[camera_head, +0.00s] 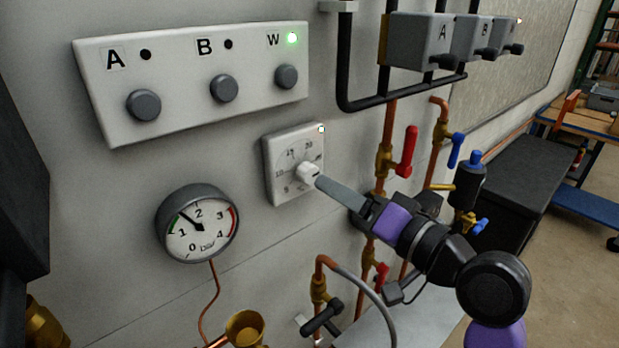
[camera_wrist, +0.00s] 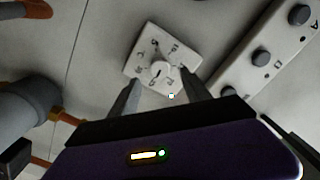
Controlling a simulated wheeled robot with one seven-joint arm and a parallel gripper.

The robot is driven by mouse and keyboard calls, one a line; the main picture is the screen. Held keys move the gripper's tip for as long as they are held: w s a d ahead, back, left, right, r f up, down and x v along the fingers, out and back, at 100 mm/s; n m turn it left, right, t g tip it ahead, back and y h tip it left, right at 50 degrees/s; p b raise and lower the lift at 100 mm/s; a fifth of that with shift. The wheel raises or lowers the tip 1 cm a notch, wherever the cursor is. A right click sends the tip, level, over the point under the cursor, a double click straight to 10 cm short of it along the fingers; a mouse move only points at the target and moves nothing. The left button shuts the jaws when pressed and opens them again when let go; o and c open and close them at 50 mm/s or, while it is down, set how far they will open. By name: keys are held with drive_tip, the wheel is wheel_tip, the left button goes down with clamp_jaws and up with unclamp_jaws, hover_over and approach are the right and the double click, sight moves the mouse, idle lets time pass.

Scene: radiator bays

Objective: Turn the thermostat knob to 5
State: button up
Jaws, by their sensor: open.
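The thermostat is a square white plate (camera_head: 272,178) with a round number scale, below the button panel in the head view. Its white knob (camera_head: 308,172) stands out from the middle. In the wrist view the plate (camera_wrist: 188,52) appears turned, with the knob (camera_wrist: 160,69) near its centre. My gripper (camera_head: 320,182) is at the knob from the right, its fingers pointing at the wall. In the wrist view my gripper (camera_wrist: 160,77) is open, with one finger on each side of the knob. I cannot tell whether they touch it. The knob's pointer setting is too small to read.
A panel (camera_head: 190,60) with buttons A, B and W hangs above; the lamp (camera_head: 292,38) at W is lit green. A pressure gauge (camera_head: 198,226) is at lower left. Copper pipes with a red-handled valve (camera_head: 408,152) and blue-handled valves (camera_head: 456,150) stand right of the thermostat.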

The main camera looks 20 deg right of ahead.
sight(312, 177)
drive_tip(key=p+x, duration=0.1)
drive_tip(key=x, duration=0.5)
drive_tip(key=shift+w, duration=0.4)
drive_tip(key=shift+c, duration=0.5)
clamp_jaws()
